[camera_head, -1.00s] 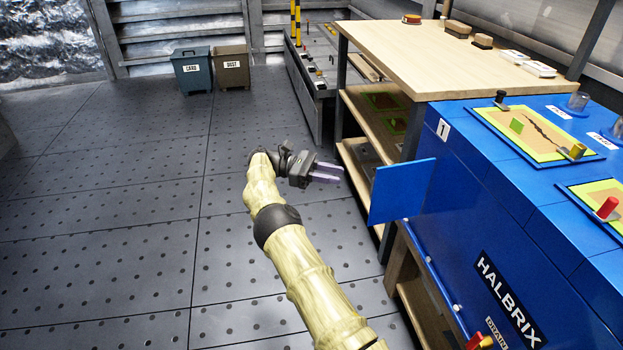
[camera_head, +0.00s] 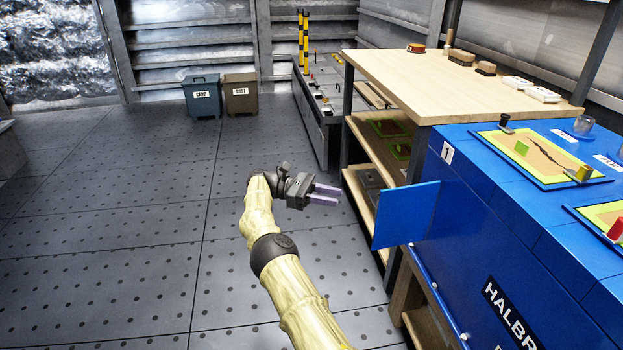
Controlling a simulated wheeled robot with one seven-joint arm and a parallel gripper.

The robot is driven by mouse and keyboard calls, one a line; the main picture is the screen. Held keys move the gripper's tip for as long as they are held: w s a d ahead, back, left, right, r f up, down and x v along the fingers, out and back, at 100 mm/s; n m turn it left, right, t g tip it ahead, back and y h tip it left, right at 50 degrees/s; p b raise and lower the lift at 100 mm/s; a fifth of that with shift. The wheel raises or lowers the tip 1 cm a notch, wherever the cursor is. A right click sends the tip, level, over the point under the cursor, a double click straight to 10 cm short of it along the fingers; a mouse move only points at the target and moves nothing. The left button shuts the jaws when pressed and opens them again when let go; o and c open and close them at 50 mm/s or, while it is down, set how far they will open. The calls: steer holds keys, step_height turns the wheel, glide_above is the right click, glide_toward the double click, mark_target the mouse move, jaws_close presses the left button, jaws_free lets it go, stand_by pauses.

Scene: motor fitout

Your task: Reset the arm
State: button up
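My gripper (camera_head: 326,194) is in the middle of the view at the end of my yellow arm, held above the grey floor. Its two purple-grey fingers point right and stand apart, with nothing between them. A blue door panel (camera_head: 405,215) stands out from the blue HALBRIX machine (camera_head: 475,232), to the right of the fingertips. A gap shows between the fingertips and the panel. The arm is bent and reaches up from the bottom edge of the picture.
A wooden bench (camera_head: 440,82) with shelves stands behind the machine. A blue CARD bin (camera_head: 202,97) and a brown DUST bin (camera_head: 240,94) stand at the back wall. A low grey unit (camera_head: 318,115) stands beside the bench. The perforated floor (camera_head: 110,215) on the left is clear.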

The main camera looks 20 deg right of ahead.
steer(key=shift+r, duration=0.1)
step_height(320, 180, up, 10)
steer(key=p, duration=1)
